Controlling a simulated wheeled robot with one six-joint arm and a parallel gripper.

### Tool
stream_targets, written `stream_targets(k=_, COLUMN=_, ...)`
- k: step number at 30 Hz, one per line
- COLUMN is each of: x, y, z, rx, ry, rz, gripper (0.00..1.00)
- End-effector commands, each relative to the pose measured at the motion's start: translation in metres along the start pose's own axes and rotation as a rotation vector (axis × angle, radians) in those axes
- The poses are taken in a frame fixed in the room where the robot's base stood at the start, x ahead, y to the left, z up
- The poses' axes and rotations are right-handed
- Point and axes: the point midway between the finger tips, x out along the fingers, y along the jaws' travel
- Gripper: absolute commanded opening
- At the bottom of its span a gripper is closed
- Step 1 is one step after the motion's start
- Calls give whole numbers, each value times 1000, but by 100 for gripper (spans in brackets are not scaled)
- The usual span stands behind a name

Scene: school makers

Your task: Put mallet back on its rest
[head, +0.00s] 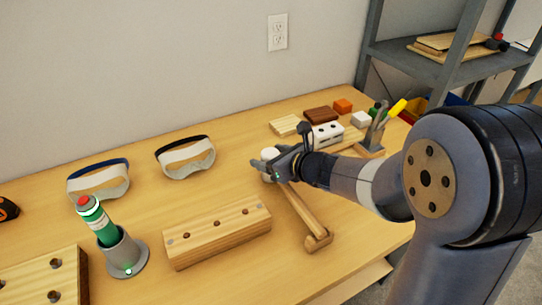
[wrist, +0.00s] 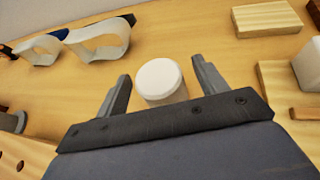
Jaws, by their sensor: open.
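My gripper (head: 262,165) is open over the middle of the workbench, with its fingers pointing left in the head view. In the wrist view, a white round-topped cylinder (wrist: 160,78) shows between the two spread fingers, with gaps at its sides. It also shows just beyond the fingers in the head view (head: 269,153). A wooden bar with a short crosspiece at its near end (head: 318,240) runs out from under my gripper; it looks like a mallet or its rest, but I cannot tell which. Its far end is hidden by my gripper.
A long wooden block with holes (head: 217,234) lies left of the bar. A green tool stands in a grey holder (head: 125,255). Two goggles (head: 186,157) lie behind. Small blocks (head: 322,115) and a grey clamp-like tool (head: 376,130) crowd the back right. A shelf (head: 440,55) stands beyond.

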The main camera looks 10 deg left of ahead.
Motion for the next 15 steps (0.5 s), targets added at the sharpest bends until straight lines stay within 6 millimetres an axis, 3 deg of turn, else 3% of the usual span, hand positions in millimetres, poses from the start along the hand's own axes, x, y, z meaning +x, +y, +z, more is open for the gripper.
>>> stream_targets(k=8, x=-2, y=0, z=-1, rx=0, ry=2, rz=-1, gripper=68)
stream_targets(k=15, x=-36, y=-1, z=1, rx=0, ry=0, rz=-4, gripper=68)
